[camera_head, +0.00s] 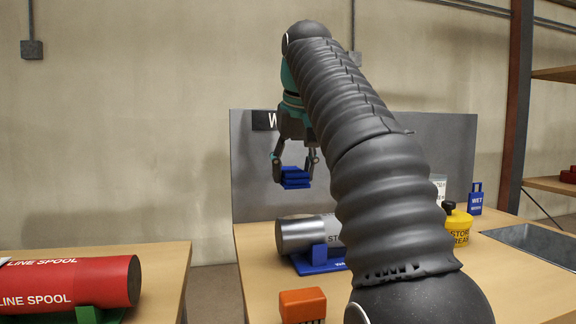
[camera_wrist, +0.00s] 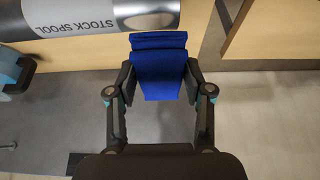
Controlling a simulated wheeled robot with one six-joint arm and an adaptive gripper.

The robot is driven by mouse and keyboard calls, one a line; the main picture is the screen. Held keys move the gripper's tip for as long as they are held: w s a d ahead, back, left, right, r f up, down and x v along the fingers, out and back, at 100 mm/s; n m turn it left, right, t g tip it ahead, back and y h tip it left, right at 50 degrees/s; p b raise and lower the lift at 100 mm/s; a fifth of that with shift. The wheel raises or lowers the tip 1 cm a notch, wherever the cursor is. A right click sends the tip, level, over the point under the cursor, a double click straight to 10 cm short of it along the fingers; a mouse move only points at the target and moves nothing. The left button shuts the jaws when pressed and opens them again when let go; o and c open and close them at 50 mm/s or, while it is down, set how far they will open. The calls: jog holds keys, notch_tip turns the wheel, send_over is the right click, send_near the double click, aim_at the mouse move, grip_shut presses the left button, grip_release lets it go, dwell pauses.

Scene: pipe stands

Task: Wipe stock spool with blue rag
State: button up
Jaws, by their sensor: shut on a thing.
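My gripper (camera_head: 295,166) is shut on the folded blue rag (camera_head: 294,178) and holds it in the air above the right-hand table. In the wrist view, the blue rag (camera_wrist: 159,68) sits between the two fingers of my gripper (camera_wrist: 159,90). The stock spool (camera_head: 301,234), a silver cylinder with a pale label, lies on a blue stand (camera_head: 320,260) below the rag. Its right part is hidden behind my arm. In the wrist view the stock spool (camera_wrist: 88,17) lies at the top, with its label upside down. The rag appears apart from the spool in the head view.
A red line spool (camera_head: 75,284) lies on a green stand on the left table. An orange block-like brush (camera_head: 302,305) is at the front. A yellow container (camera_head: 458,226), a blue "WET" item (camera_head: 475,199) and a sink (camera_head: 535,243) are at right. A grey panel (camera_head: 252,190) stands behind.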

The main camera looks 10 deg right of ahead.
jog(key=shift+a+f, duration=0.1)
jog(key=shift+f, duration=0.4)
notch_tip(320, 180, down, 4)
jog(key=shift+f+b, duration=0.25)
jog(key=shift+b, duration=0.8)
jog(key=shift+d+r+p, duration=0.1)
jog(key=shift+d+p, duration=0.25)
jog(key=shift+d, duration=0.9)
jog(key=o, duration=0.3)
grip_shut()
